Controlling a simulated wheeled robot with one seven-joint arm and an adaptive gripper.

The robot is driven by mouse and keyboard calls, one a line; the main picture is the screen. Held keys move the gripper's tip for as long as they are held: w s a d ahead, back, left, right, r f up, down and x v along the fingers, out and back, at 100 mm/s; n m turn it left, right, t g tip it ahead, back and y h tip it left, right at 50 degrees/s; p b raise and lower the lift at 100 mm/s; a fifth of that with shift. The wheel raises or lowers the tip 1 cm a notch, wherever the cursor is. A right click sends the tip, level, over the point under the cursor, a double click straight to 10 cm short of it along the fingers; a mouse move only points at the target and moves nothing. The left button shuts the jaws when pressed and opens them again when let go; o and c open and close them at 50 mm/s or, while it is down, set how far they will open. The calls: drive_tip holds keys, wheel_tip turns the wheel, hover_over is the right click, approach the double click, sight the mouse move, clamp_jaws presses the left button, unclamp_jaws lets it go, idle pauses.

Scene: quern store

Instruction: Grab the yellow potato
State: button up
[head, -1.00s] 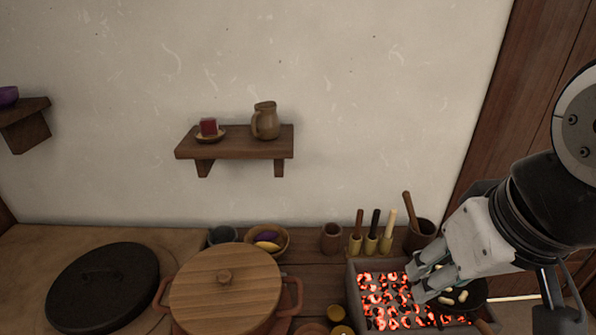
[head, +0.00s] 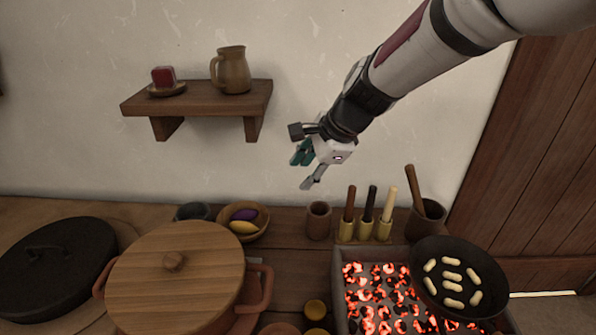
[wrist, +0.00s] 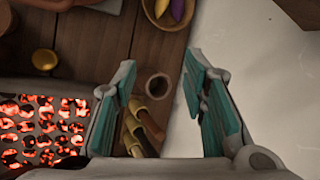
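The yellow potato (head: 243,227) lies in a small brown bowl (head: 264,230) at the back of the counter. A purple potato (head: 243,214) lies behind it in the same bowl. In the wrist view the yellow potato (wrist: 161,7) and the purple one (wrist: 178,10) show at the top edge, with the bowl (wrist: 170,24) partly cut off. My gripper (head: 306,169) is open and empty, in the air near the wall, above and to the right of the bowl. Its teal-padded fingers (wrist: 160,85) stand well apart in the wrist view.
A lidded pot (head: 175,275) stands front-left of the bowl. A cup (head: 318,220) and upright-handled tools (head: 366,215) stand to its right. Glowing coals (head: 380,295) and a black pan (head: 455,280) are at front right. A wall shelf (head: 195,108) holds a jug (head: 231,70).

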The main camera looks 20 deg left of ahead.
drive_tip(key=w+a+f+m+b, duration=0.3)
drive_tip(key=a+f+m, duration=0.1)
drive_tip(key=a+f, duration=1)
drive_tip(key=b, duration=0.2)
approach(244, 224)
drive_tip(key=f, duration=0.2)
drive_tip(key=w+a, duration=0.1)
drive_tip(key=shift+f+g, duration=0.3)
drive_tip(key=shift+f, duration=0.1)
drive_tip(key=shift+b+x, duration=0.65)
drive_tip(key=shift+x, duration=2.5)
drive_tip(key=shift+a+r, duration=0.15)
clamp_jaws()
